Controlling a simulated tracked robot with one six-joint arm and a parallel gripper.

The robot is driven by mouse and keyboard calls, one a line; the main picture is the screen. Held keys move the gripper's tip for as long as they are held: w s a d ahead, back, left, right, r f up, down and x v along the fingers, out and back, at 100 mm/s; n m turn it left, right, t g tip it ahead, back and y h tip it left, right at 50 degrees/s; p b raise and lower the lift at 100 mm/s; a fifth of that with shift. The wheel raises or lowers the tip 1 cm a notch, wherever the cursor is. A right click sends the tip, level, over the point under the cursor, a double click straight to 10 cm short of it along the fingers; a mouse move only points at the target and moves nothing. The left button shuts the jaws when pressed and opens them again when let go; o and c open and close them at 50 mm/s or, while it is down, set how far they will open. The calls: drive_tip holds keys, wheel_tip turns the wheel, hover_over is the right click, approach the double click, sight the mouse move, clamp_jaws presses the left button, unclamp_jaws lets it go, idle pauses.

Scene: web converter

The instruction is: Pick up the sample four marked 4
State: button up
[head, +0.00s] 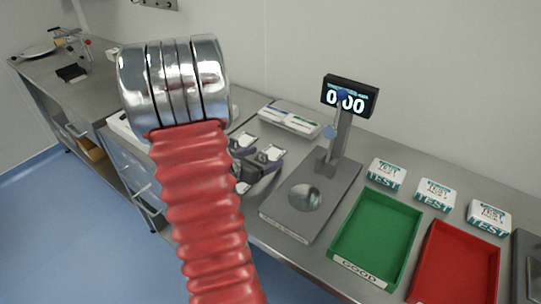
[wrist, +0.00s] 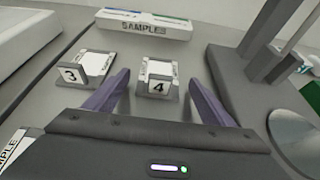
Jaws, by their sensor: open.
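Sample four (wrist: 158,68) is a pale flat piece in a small grey holder (wrist: 172,92) with a front plate marked 4. In the wrist view it lies ahead of my gripper (wrist: 158,92), between the two purple-grey fingers, which are apart and empty. I cannot tell how deep the fingers reach around it. In the head view my gripper (head: 246,162) is partly hidden behind my red arm sleeve, over the bench left of the scale. A holder marked 3 (wrist: 84,66) stands just left of the left finger.
A scale (head: 318,200) with a round plate and a display reading 0.00 stands to the right. Further right are a green GOOD tray (head: 376,238), a red tray (head: 458,262) and TEST boxes (head: 386,174). A SAMPLES box (wrist: 144,24) lies behind the holders.

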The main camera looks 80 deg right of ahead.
drive_tip(key=shift+s+d+f, duration=0.15)
drive_tip(key=shift+d+f, duration=0.05)
drive_tip(key=shift+d, duration=0.2)
drive_tip(key=shift+c, duration=0.2)
drive_tip(key=c, duration=1.1)
drive_tip(key=shift+r, duration=0.1)
drive_tip(key=shift+r, duration=4.95)
